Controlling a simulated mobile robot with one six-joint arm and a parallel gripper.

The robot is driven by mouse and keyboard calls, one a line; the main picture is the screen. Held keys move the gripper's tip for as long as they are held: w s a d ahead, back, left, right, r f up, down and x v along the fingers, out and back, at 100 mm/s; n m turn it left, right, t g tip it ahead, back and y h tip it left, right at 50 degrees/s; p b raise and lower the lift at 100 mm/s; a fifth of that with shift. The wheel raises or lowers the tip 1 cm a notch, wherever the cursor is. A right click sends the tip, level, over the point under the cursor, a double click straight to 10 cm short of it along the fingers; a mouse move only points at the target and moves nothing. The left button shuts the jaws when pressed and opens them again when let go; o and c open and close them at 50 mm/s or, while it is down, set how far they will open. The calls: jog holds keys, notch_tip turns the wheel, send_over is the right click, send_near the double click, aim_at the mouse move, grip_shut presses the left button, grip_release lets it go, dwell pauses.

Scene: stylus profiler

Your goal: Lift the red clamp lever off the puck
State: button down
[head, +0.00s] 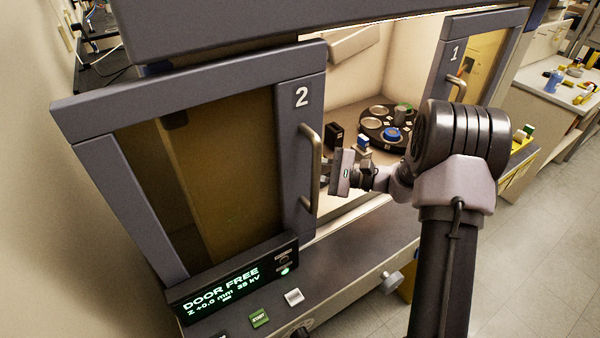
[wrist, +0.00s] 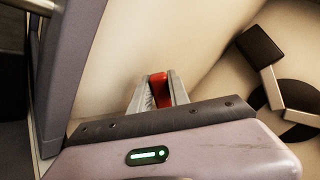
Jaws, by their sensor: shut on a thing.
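My gripper (wrist: 157,92) is shut on a red piece (wrist: 159,88), which looks like the clamp lever. It shows between the two grey fingers in the wrist view. In the head view my gripper (head: 328,174) is inside the opening, just right of door 2's handle, and no red shows there. A round dark carousel (head: 370,129) stands deeper inside, apart from my gripper, with several round pucks, among them a blue-topped one (head: 393,134). I cannot tell which puck the lever belongs to. Nothing shows directly under the red piece.
Door 2 (head: 311,120) and its handle (head: 316,165) stand close left of my gripper. Door 1 (head: 440,75) is at the right. Small dark blocks (head: 335,136) stand near the carousel. A display (head: 233,281) reads "DOOR FREE". The pale chamber floor is partly clear.

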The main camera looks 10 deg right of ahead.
jog(key=shift+s+a+f+n+b, duration=0.15)
jog(key=shift+f+n+b, duration=0.1)
jog(key=shift+n+b, duration=0.6)
jog(key=shift+s+f+n+b, duration=0.15)
jog(key=shift+f+n+b, duration=0.1)
jog(key=shift+n+b, duration=0.6)
jog(key=c, duration=1.2)
grip_release()
jog(key=shift+c, duration=0.2)
jog(key=p+v, duration=0.3)
jog(key=v, duration=1.4)
jog(key=shift+d+p, duration=0.25)
jog(key=shift+p, duration=0.15)
jog(key=shift+s, duration=0.1)
